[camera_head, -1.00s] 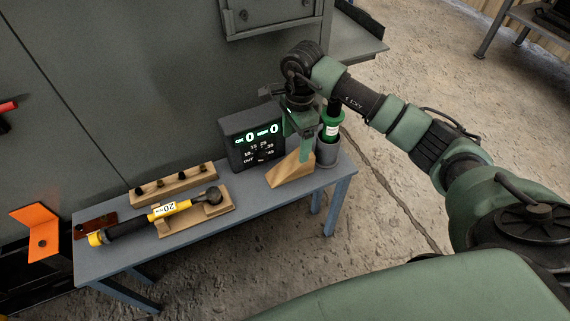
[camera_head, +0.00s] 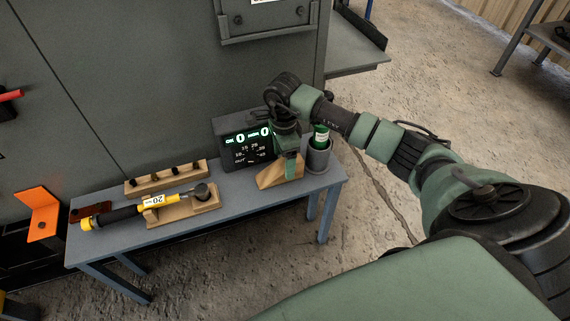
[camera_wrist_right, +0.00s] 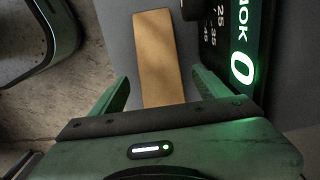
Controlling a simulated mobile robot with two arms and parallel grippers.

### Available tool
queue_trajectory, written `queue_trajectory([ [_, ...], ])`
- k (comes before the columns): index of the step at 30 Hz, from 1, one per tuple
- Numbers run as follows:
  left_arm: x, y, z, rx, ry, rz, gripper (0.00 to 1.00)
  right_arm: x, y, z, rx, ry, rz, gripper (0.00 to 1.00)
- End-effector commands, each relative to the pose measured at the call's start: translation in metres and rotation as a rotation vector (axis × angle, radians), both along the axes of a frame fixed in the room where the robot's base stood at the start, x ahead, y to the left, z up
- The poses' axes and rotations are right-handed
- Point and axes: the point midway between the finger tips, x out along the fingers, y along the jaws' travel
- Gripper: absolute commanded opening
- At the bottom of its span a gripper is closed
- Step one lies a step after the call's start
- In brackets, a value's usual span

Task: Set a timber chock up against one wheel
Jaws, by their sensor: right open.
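The timber chock (camera_head: 268,179) is a pale wooden wedge lying on the grey-blue bench (camera_head: 240,202), in front of the dark display box. My right gripper (camera_head: 288,167) is right above it, pointing down, and hides part of it. In the right wrist view the chock (camera_wrist_right: 158,60) runs lengthwise between the two green fingers (camera_wrist_right: 160,88), which stand open with a gap on each side. No contact shows. No wheel is in view. My left gripper is not in view.
The display box (camera_head: 242,145) stands close behind the chock, and a grey cup with a green bottle (camera_head: 320,143) is beside it on the right. A yellow-and-black torque wrench (camera_head: 125,212) on a wooden rest and a pegged wooden block (camera_head: 165,179) are on the left.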

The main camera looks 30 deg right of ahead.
Motion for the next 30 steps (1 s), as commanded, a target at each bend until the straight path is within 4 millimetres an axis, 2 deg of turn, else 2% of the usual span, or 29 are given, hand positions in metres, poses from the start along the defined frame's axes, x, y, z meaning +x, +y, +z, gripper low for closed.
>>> queue_trajectory([
  [1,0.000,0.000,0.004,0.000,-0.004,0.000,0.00,0.001,0.003,-0.010,0.002,0.003,0.000,0.76],
  [4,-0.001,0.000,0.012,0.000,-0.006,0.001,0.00,0.000,0.001,-0.022,0.001,0.003,0.000,0.76],
  [13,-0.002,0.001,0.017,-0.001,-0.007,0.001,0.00,0.001,0.001,-0.027,0.000,-0.001,0.001,0.76],
  [14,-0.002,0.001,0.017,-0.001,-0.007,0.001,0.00,0.001,0.001,-0.027,0.000,-0.001,0.001,0.74],
  [21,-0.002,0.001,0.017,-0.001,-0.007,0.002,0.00,0.001,0.001,-0.027,-0.001,-0.001,0.001,0.07],
  [22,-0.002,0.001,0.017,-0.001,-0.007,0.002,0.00,0.001,0.001,-0.027,-0.001,-0.001,0.001,0.00],
  [30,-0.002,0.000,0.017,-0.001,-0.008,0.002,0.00,0.002,0.001,-0.025,-0.001,-0.002,0.001,0.00],
])
